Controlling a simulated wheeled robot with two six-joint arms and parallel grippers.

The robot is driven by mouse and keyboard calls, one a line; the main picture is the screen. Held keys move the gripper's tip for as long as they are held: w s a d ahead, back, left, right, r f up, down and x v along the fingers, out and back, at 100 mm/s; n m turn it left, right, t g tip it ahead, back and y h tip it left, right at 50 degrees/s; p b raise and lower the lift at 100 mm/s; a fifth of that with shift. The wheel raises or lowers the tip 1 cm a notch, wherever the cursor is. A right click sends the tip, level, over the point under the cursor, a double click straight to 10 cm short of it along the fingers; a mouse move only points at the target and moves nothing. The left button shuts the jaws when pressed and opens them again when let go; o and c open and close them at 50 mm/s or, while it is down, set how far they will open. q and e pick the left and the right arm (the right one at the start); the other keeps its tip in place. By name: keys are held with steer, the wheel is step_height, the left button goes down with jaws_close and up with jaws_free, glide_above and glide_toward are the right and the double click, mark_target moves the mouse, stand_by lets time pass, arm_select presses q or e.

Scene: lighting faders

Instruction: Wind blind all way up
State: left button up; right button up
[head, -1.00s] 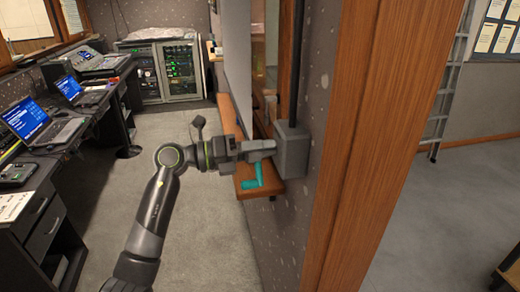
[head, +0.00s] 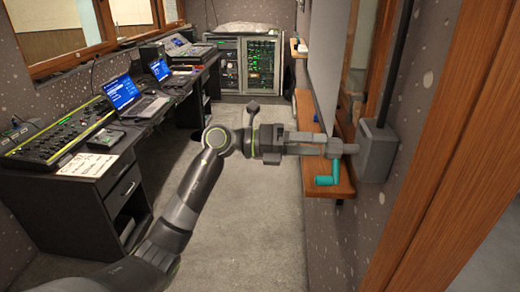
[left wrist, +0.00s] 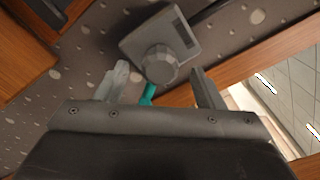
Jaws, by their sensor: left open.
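The grey winder box (head: 378,152) is fixed to the speckled wall, with a round grey hub (head: 345,148) facing my left gripper. A teal crank handle (head: 328,180) hangs below the hub. My left gripper (head: 322,143) is open, level with the hub and just short of it, holding nothing. In the left wrist view, the hub (left wrist: 160,64) shows between and beyond the fingertips, and a bit of the teal handle (left wrist: 149,94) shows below it. A pale grey sheet (head: 325,65), seemingly the blind, hangs in the window opening. My right gripper is out of view.
A wooden sill (head: 309,125) runs along the wall under the opening. A wooden post (head: 440,160) stands right of the box. Desks with a laptop (head: 130,98) and a fader console (head: 62,133) line the left. The carpet (head: 250,190) between is clear.

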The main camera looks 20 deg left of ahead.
arm_select(q)
steer(key=b+v, duration=0.3)
steer(key=v, duration=0.8)
steer(key=shift+b, duration=0.4)
steer(key=shift+d, duration=0.1)
